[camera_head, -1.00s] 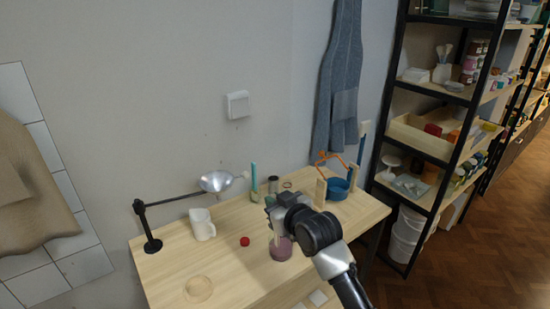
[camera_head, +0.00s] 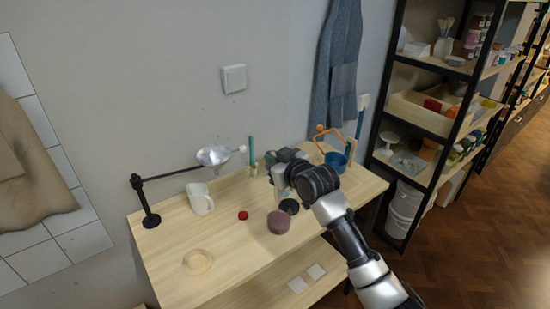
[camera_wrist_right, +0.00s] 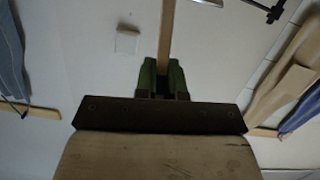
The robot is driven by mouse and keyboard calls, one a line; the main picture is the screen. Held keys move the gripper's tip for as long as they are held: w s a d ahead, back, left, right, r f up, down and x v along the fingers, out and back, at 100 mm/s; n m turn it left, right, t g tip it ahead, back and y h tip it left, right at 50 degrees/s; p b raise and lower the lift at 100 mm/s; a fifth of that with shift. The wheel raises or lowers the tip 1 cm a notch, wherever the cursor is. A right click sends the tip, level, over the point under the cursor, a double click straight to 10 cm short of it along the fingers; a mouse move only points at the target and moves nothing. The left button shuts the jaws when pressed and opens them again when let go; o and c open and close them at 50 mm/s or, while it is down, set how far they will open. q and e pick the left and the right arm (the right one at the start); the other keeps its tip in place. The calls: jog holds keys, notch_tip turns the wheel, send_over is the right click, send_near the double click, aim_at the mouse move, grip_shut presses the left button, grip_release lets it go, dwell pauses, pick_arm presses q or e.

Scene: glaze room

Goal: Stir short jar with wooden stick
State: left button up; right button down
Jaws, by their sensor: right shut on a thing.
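The short jar (camera_head: 278,222) is a low mauve-pink round pot standing upright on the wooden table. My right gripper (camera_head: 276,168) is in the air behind and above it in the head view, clear of the jar. In the right wrist view, the green fingers of my right gripper (camera_wrist_right: 163,82) are shut on a flat, light wooden stick (camera_wrist_right: 166,35). The stick runs out past the top edge of that view, so its far end is hidden. I cannot make the stick out in the head view. My left gripper is not in view.
The table (camera_head: 235,245) holds a black disc (camera_head: 289,206) close behind the jar, a small red item (camera_head: 243,215), a white mug (camera_head: 201,199), a pale ring (camera_head: 198,261), a lamp (camera_head: 214,156) and a blue pot (camera_head: 336,162). Shelves stand right. The table's front is clear.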

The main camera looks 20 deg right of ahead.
aim_at(276, 192)
notch_tip(276, 192, down, 2)
jog(key=shift+w+d+f+b, duration=0.1)
jog(key=shift+f+b, duration=0.15)
jog(key=shift+b, duration=0.3)
jog(key=shift+w+d+f+b, duration=0.15)
jog(key=shift+f+b, duration=0.7)
jog(key=shift+f, duration=0.45)
jog(key=shift+w+d+f+b, duration=0.1)
jog(key=shift+w+f+b, duration=0.1)
jog(key=shift+f+b, duration=1.05)
jog(key=shift+f+p, duration=0.25)
jog(key=shift+p, duration=0.05)
